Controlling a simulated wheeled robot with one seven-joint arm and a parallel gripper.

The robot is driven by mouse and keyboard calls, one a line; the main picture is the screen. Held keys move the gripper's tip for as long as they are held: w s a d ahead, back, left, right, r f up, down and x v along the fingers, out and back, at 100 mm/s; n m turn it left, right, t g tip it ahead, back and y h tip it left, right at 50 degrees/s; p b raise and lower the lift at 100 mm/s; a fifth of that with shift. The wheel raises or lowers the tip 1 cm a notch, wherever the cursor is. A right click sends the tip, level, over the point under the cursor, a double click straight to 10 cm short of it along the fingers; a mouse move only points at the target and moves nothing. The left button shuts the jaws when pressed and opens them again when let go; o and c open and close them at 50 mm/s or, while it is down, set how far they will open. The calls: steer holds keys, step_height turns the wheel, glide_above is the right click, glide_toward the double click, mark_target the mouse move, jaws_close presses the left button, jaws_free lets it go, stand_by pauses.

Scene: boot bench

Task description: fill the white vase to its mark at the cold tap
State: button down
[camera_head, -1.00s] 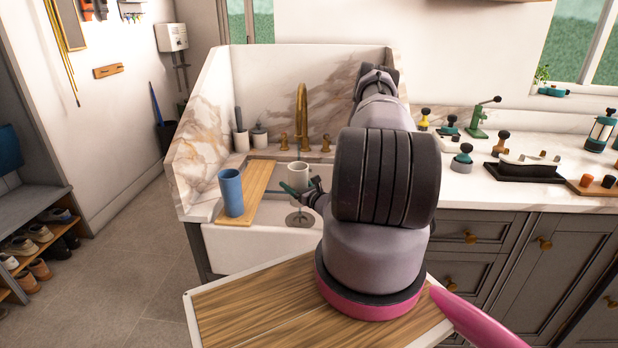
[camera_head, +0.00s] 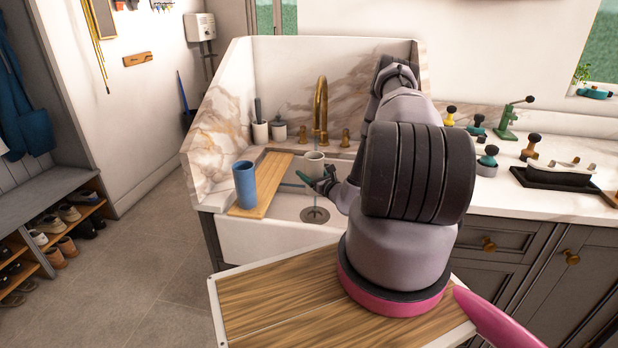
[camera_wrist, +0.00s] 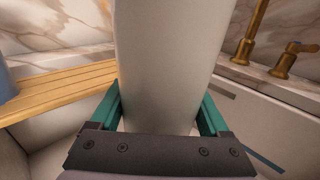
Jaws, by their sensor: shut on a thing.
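The white vase (camera_head: 314,165) is upright over the sink, below the gold tap (camera_head: 320,108). My gripper (camera_head: 318,181) has green fingers shut around it. In the wrist view the vase (camera_wrist: 170,60) stands between the two fingers (camera_wrist: 160,103) and fills the middle. Its mark and its inside are not visible. The tap has a gold handle on its left (camera_head: 305,133) and one on its right (camera_head: 345,138). A thin line shows under the spout, but I cannot tell for sure whether it is running water.
A blue cup (camera_head: 244,185) stands on a wooden board (camera_head: 268,180) across the sink's left side. The drain (camera_head: 315,214) is below the vase. White pots (camera_head: 279,130) stand behind, left of the tap. The right counter (camera_head: 495,190) holds several coffee tools.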

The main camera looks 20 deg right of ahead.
steer(key=w+d, duration=0.4)
steer(key=w, duration=0.4)
steer(key=shift+d, duration=0.1)
stand_by(5.4)
steer(key=shift+s+a, duration=0.5)
steer(key=shift+s, duration=0.4)
steer(key=shift+s+a, duration=0.5)
steer(key=shift+s, duration=0.4)
steer(key=shift+s, duration=0.1)
steer(key=shift+s+a, duration=0.45)
steer(key=shift+s, duration=0.4)
steer(key=shift+s+a, duration=0.5)
steer(key=shift+s, duration=0.4)
steer(key=shift+s+a, duration=0.45)
steer(key=shift+s, duration=0.4)
